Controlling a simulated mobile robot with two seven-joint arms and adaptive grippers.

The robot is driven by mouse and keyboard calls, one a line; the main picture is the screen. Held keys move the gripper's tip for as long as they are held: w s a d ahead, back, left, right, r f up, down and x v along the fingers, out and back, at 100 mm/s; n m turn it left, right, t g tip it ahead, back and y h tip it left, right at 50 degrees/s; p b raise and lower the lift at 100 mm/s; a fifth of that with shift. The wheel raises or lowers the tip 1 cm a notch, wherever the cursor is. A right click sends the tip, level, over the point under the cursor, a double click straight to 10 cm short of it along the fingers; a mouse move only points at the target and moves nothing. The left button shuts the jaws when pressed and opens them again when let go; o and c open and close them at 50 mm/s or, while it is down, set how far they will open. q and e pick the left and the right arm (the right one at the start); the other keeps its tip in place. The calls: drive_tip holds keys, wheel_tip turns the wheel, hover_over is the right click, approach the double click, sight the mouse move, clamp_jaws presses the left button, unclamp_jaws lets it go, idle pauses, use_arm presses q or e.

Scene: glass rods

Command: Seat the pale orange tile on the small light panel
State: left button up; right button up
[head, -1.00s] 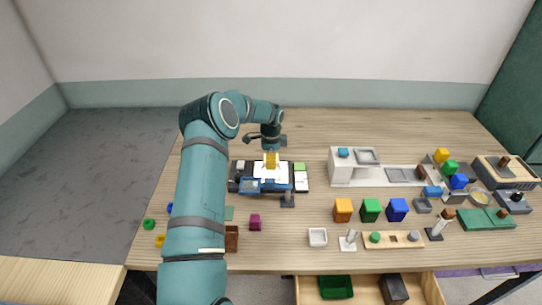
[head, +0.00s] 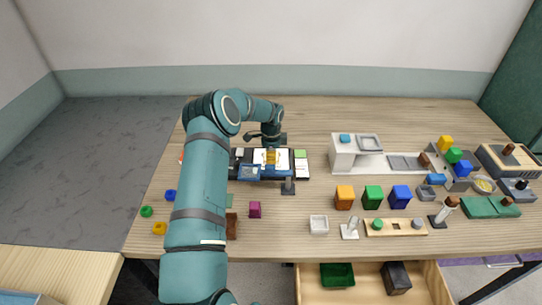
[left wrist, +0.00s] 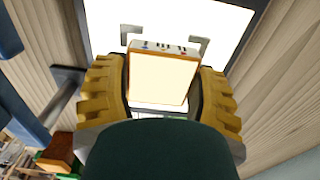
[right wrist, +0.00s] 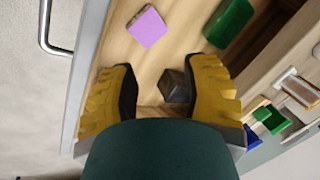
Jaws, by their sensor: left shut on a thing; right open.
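My left gripper (head: 271,156) is above the small light panel (head: 285,162) at the middle left of the table. In the left wrist view the left gripper (left wrist: 163,88) is shut on the pale orange tile (left wrist: 160,78), with one yellow finger on each side. The bright white panel (left wrist: 110,18) with grey corner brackets lies behind the tile. I cannot tell whether they touch. My right gripper (right wrist: 160,88) is open and empty, above an open drawer.
The drawer (head: 365,292) holds a green tray (head: 337,275) and a dark block (head: 396,277). A pink block (right wrist: 147,26) also shows in the right wrist view. Orange (head: 345,197), green and blue blocks stand right of the panel.

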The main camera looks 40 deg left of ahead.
use_arm(q)
drive_tip(key=o, duration=1.4)
drive_tip(key=shift+c, duration=0.2)
wheel_tip(320, 180, up, 12)
